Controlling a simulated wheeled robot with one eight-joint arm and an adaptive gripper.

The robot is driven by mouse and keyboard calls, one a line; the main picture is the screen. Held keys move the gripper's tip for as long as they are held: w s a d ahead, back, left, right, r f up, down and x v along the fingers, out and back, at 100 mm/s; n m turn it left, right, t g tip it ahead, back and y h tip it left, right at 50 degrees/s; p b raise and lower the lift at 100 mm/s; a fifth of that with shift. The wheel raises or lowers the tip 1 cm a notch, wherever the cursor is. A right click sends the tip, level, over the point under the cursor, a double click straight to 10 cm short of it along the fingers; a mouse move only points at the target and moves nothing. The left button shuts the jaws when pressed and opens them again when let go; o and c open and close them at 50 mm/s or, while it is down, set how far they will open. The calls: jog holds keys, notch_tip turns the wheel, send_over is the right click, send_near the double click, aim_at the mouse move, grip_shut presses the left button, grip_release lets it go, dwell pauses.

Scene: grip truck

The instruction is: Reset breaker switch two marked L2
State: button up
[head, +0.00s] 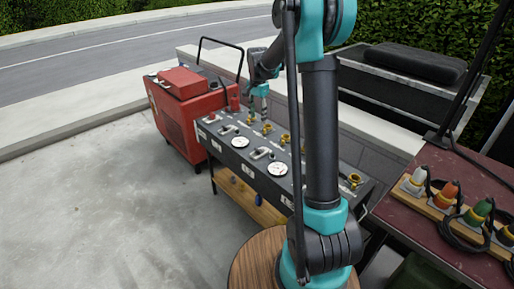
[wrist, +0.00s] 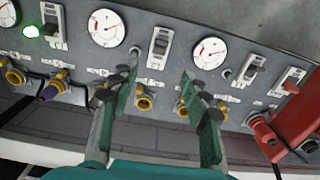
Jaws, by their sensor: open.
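The grey panel (head: 257,150) stands across the middle of the head view. In the wrist view it carries several white breaker switches: one with a dark lever (wrist: 160,46) between two gauges, one at the upper left (wrist: 53,24) and one at the right (wrist: 252,70). Their labels are too small to read, so I cannot tell which is L2. My gripper (wrist: 159,69) is open and empty, its two fingers framing the middle switch in the picture. No contact shows. In the head view my gripper (head: 259,106) is over the panel's back part.
Brass connectors (wrist: 144,101) line one edge. A red machine (head: 180,112) stands at the panel's left end. A table with coloured plugs (head: 446,193) is at the right.

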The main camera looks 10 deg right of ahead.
aim_at(258, 151)
jog(key=f, duration=1.7)
jog(key=shift+w+a+f, duration=0.1)
jog(key=shift+w+f, duration=0.15)
jog(key=shift+w, duration=0.05)
jog(key=shift+c, duration=0.5)
grip_shut()
